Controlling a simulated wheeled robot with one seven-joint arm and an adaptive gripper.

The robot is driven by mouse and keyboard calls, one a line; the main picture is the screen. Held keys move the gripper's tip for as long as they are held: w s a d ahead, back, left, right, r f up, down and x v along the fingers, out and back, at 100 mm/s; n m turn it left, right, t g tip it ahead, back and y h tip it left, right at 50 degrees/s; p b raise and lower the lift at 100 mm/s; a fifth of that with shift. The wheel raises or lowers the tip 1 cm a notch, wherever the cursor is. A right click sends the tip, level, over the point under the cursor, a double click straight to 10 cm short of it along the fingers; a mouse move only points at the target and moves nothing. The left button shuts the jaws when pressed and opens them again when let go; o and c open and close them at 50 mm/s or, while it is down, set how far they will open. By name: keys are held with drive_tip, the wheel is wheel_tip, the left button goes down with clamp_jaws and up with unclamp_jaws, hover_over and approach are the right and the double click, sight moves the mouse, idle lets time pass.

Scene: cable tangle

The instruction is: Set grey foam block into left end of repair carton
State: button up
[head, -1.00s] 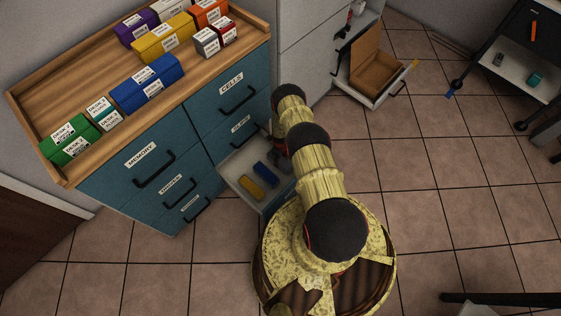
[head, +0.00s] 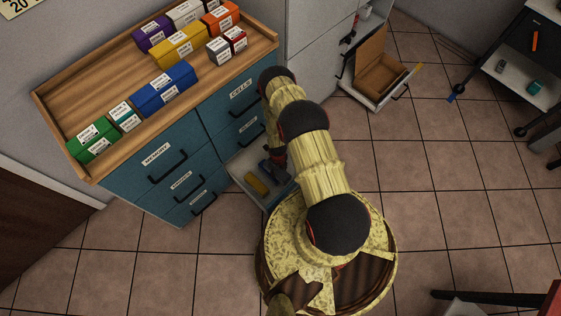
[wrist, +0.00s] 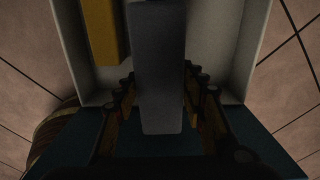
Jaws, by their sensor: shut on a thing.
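The grey foam block (wrist: 160,70) stands out in the wrist view, between the two fingers of my gripper (wrist: 160,88), which is shut on it. The block is over or in the open drawer; its exact height is unclear. In the head view my gripper (head: 276,158) is at the pulled-out drawer, partly hidden by my arm, and the block cannot be made out clearly there. The repair carton appears to be the open brown cardboard box (head: 382,78) at the upper right. Its lid is raised and its visible inside looks empty.
The open drawer (head: 239,163) of the teal cabinet holds a yellow block (head: 257,184), also in the wrist view (wrist: 100,30). Labelled boxes stand on the wooden cabinet top (head: 85,107). A cart (head: 520,80) stands at right. Tiled floor (head: 415,165) is clear between.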

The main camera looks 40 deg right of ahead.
drive_tip(key=shift+s+a+r, duration=0.25)
drive_tip(key=shift+s+a, duration=0.05)
drive_tip(key=shift+a, duration=0.15)
